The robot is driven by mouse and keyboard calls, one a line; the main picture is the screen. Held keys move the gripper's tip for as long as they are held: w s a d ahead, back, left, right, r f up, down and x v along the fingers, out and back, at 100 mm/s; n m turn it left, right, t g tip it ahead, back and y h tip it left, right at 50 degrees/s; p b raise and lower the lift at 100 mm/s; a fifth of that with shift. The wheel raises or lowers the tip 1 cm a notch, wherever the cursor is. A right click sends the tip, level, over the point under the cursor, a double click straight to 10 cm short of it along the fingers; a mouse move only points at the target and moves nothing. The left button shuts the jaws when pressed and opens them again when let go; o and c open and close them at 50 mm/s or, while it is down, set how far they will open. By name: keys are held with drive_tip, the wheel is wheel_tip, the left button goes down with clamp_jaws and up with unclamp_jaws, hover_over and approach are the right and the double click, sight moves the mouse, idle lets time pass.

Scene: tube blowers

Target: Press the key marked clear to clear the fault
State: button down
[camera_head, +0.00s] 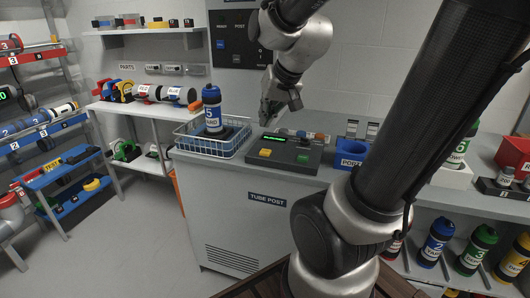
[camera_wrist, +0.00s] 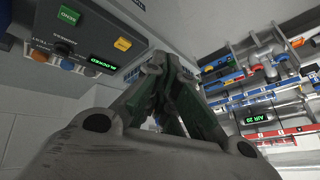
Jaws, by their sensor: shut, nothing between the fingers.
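The control box (camera_head: 284,158) stands on the grey counter, and its upper part shows in the wrist view (camera_wrist: 100,25). It has a yellow key (camera_head: 265,152), also in the wrist view (camera_wrist: 122,43); its lettering is too small to read surely. A green key (camera_wrist: 68,14) reads SEND. A green display (camera_wrist: 98,64) appears to read BLOCKED. My gripper (camera_head: 266,118) is shut and empty, above and behind the box, apart from the keys. In the wrist view its fingertips (camera_wrist: 163,62) meet to the right of the yellow key.
A blue wire basket (camera_head: 195,147) with a blue-capped bottle (camera_head: 212,108) stands left of the box. A blue bin (camera_head: 347,154) stands to its right. A wall panel (camera_head: 238,45) rises behind. The floor at left (camera_head: 120,235) is clear.

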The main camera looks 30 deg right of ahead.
drive_tip(key=w+d+f+m+t+h, duration=0.1)
drive_tip(key=w+d+f+m, duration=0.3)
drive_tip(key=w, duration=0.3)
drive_tip(key=w+d+f+m+t+h, duration=0.1)
drive_tip(key=w+d+f+m+h, duration=0.1)
drive_tip(key=w+d, duration=0.5)
wheel_tip(320, 180, down, 2)
drive_tip(key=shift+w+m, duration=0.7)
drive_tip(key=shift+m, duration=0.2)
drive_tip(key=shift+a+f, duration=0.1)
drive_tip(key=shift+f, duration=0.05)
